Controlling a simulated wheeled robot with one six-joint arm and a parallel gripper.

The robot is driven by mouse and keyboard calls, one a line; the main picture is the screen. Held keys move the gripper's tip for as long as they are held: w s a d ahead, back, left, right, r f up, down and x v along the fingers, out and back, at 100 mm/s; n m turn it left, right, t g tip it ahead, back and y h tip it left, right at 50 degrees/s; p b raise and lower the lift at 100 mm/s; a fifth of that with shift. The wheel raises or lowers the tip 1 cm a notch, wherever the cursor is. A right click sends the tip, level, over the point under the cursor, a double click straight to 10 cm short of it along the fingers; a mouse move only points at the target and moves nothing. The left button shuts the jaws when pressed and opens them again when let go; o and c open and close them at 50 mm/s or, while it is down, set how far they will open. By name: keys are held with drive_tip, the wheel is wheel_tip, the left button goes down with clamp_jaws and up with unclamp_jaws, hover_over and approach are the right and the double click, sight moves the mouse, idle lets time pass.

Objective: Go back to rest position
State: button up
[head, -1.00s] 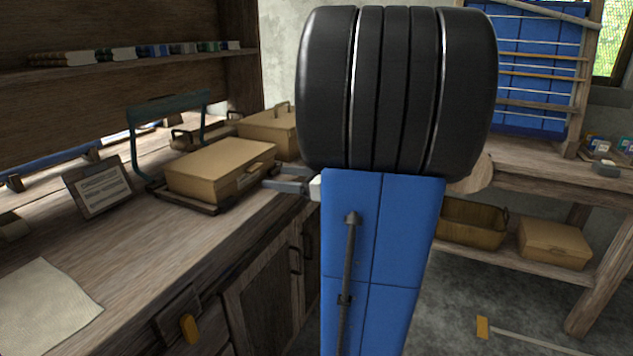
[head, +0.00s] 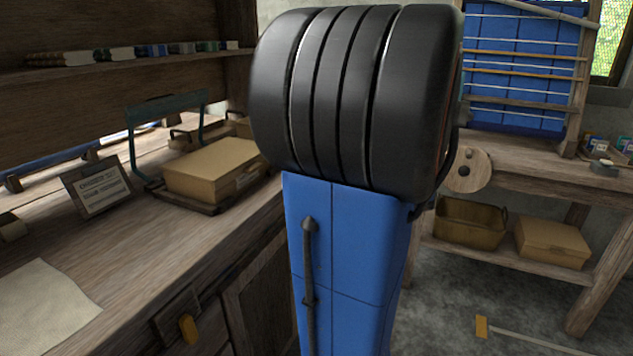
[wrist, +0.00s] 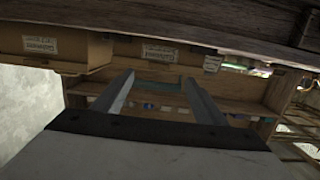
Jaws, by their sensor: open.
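My gripper (wrist: 153,88) shows in the wrist view, with its two grey fingers spread apart and nothing between them. The wrist view is tilted and dim, with shelves and labelled boxes beyond the fingers. In the head view my blue and black arm fills the middle and hides the gripper. A tan box (head: 213,170) sits on a dark tray on the wooden bench (head: 150,235), left of my arm.
At right, a wooden table (head: 520,165) has a basket (head: 468,222) and box (head: 552,242) below. Open floor (head: 450,300) lies between.

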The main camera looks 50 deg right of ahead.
drive_tip(key=shift+s, duration=0.15)
idle(0.5)
drive_tip(key=s+a+f+g+y, duration=0.1)
drive_tip(key=a+f+g, duration=0.25)
drive_tip(key=a, duration=0.45)
drive_tip(key=s+a+f+m+g, duration=0.1)
drive_tip(key=a+f+g, duration=0.25)
drive_tip(key=a, duration=0.45)
drive_tip(key=s+a+f+g+y, duration=0.1)
drive_tip(key=a+f+g, duration=0.25)
drive_tip(key=a, duration=0.45)
drive_tip(key=s+a+m+h, duration=0.2)
drive_tip(key=s+h, duration=0.5)
drive_tip(key=shift+s+a+f+m, duration=0.25)
drive_tip(key=shift+s+m, duration=0.05)
drive_tip(key=shift+s, duration=0.05)
